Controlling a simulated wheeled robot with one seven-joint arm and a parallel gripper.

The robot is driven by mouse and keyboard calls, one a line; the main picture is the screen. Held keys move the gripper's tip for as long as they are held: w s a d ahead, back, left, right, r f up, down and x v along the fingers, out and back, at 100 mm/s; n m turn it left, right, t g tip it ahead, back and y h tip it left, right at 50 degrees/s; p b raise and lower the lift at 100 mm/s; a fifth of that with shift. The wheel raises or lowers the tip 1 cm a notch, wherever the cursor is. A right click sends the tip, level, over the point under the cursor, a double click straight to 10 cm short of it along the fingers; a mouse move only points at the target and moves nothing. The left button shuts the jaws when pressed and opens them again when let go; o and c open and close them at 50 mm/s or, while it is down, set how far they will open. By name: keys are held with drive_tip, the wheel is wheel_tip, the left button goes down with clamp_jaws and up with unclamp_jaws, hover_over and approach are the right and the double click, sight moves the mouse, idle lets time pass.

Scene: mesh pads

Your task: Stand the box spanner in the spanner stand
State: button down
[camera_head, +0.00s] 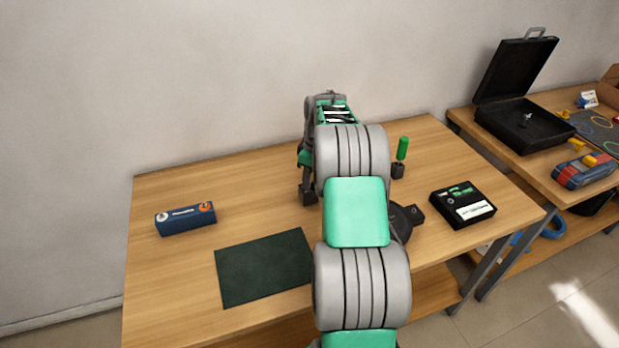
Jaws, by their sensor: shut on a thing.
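My gripper (308,192) points down over the back middle of the table, at the far end of my arm, left of my forearm. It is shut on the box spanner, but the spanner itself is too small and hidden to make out. I cannot tell whether the dark shape at its lower end touches the table. The spanner stand cannot be told for certain. A small dark block (397,172) with an upright green handle (402,148) stands right of my arm, apart from my gripper.
A blue box (185,220) with knobs and a dark green mat (265,268) lie on the left. A dark round thing (402,222), partly behind my arm, and a black case (463,205) are on the right. A second table (480,135) holds an open black case (520,118). The back-left tabletop is clear.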

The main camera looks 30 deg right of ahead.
drive_tip(key=c, duration=1)
unclamp_jaws()
drive_tip(key=shift+c, duration=0.2)
drive_tip(key=shift+r, duration=0.1)
drive_tip(key=r, duration=0.5)
drive_tip(key=s+r+b, duration=0.1)
drive_tip(key=r, duration=0.1)
drive_tip(key=shift+d+r, duration=0.25)
drive_tip(key=shift+r, duration=0.05)
drive_tip(key=shift+w, duration=0.1)
